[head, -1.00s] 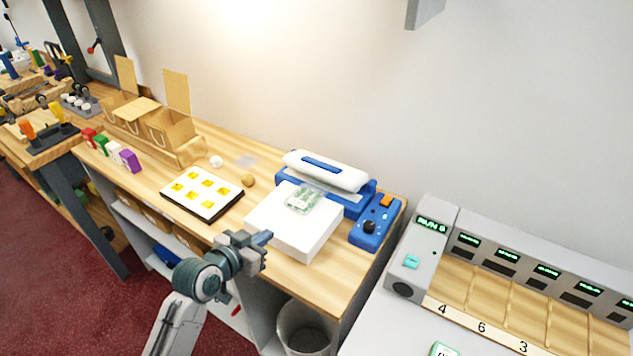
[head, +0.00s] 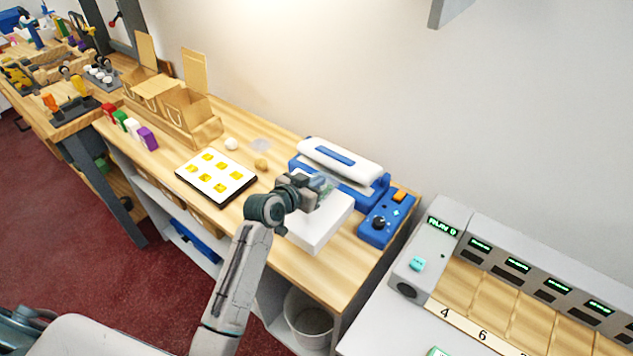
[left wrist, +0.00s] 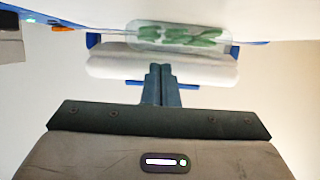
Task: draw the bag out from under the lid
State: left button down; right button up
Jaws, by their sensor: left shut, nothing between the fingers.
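The bag is clear with green contents and shows best in the left wrist view (left wrist: 180,35). It lies on a white block (head: 312,232), its far edge at the sealer's white lid (head: 340,163). The lid looks lowered; whether it pinches the bag I cannot tell. It also shows in the left wrist view (left wrist: 115,68). My left gripper (head: 326,182) is shut and empty, over the block close to the bag. It hides much of the bag in the head view. In the left wrist view its fingertips (left wrist: 160,72) point toward the bag and lid, apart from the bag. My right gripper is out of view.
The blue sealer has a control box (head: 375,228) with an orange button at its right. A tray with yellow squares (head: 216,176), a small tan ball (head: 261,165) and cardboard bags (head: 190,110) stand to the left. A bin (head: 308,325) stands below the counter's front.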

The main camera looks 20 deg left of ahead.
aim_at(298, 215)
pick_arm(q)
jog(key=shift+f, duration=0.75)
jog(key=shift+s+f, duration=0.1)
jog(key=shift+f, duration=0.05)
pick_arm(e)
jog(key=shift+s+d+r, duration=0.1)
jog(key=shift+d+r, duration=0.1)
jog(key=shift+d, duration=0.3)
pick_arm(q)
jog(key=s, duration=0.2)
jog(key=s+a, duration=0.1)
jog(key=s, duration=0.1)
jog(key=s+a+p, duration=0.1)
jog(key=s, duration=0.2)
jog(key=shift+a, duration=0.15)
jog(key=shift+s+f, duration=0.1)
jog(key=shift+f, duration=0.05)
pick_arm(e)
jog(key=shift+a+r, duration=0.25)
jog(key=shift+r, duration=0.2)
pick_arm(q)
jog(key=shift+r+p, duration=0.7)
jog(key=shift+w+a, duration=0.15)
jog(key=shift+w, duration=0.1)
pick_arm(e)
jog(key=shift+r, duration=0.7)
